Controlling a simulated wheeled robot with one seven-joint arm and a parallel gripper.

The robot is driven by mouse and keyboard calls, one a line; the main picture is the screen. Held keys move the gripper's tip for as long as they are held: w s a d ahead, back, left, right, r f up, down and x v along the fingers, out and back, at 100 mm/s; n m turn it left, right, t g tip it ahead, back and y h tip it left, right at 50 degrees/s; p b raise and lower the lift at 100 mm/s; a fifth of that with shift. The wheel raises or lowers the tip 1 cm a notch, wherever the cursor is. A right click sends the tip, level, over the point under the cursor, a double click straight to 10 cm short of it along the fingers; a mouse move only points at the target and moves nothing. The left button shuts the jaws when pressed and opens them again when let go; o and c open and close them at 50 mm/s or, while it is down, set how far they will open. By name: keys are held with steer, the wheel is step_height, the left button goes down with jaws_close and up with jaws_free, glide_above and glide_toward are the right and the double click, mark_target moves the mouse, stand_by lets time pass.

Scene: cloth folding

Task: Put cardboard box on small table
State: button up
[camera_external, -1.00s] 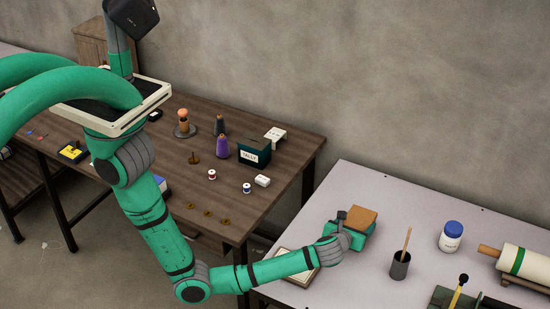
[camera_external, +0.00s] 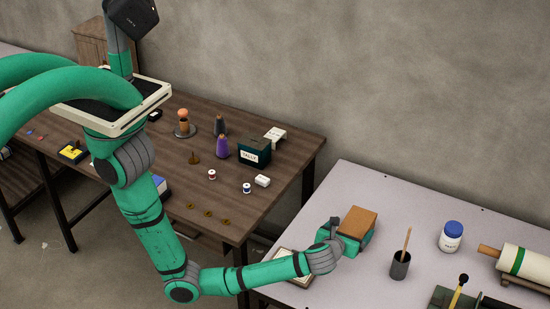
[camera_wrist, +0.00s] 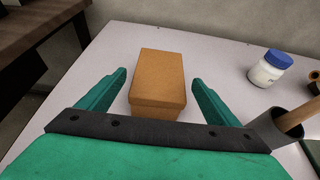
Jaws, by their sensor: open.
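The cardboard box (camera_wrist: 160,75) is a brown lidded box standing on the light grey table (camera_wrist: 115,50). In the external view the box (camera_external: 359,222) is partly hidden behind my gripper (camera_external: 355,238). In the wrist view my gripper (camera_wrist: 158,88) is open, with one green finger on each side of the box. Gaps show between the fingers and the box's sides. Two tables are in view, the grey one and a dark brown wooden one (camera_external: 290,170); I cannot tell which is the small table.
A dark cup (camera_external: 400,265) with a wooden stick stands close to the right of my gripper. A blue-lidded jar (camera_external: 451,238) and a white roll (camera_external: 525,262) are further right. A framed flat item (camera_external: 290,280) lies left of my wrist. Spools and a dark SALLY box (camera_external: 254,152) occupy the wooden table.

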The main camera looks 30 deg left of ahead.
steer(key=v, duration=0.6)
steer(key=w+a+r+m+t+y, duration=0.1)
steer(key=w+a+r+t+y, duration=0.15)
steer(key=a, duration=0.55)
steer(key=w+a+r+m+t+y, duration=0.15)
steer(key=w+a, duration=0.25)
steer(key=a, duration=0.5)
steer(key=s+a+r+m+t, duration=0.1)
steer(key=a+r+m, duration=0.15)
steer(key=a, duration=0.25)
steer(key=s+a+r+m+t+h, duration=0.1)
steer(key=a+r+m+t, duration=0.15)
steer(key=a, duration=0.25)
steer(key=s+a+r+m+t, duration=0.1)
steer(key=a+r+m, duration=0.15)
steer(key=a, duration=0.25)
steer(key=s+a+m+h, duration=0.5)
steer(key=s+a+m, duration=0.3)
steer(key=s+m, duration=0.5)
steer(key=s+f+m+g+y, duration=0.1)
steer(key=s+f+m+g, duration=0.2)
steer(key=s+m, duration=0.3)
steer(key=s+a+f+m+g+y, duration=0.1)
steer(key=s+f+m+g, duration=0.3)
steer(key=s+m, duration=0.3)
steer(key=shift+s+a, duration=0.2)
steer(key=shift+a, duration=0.05)
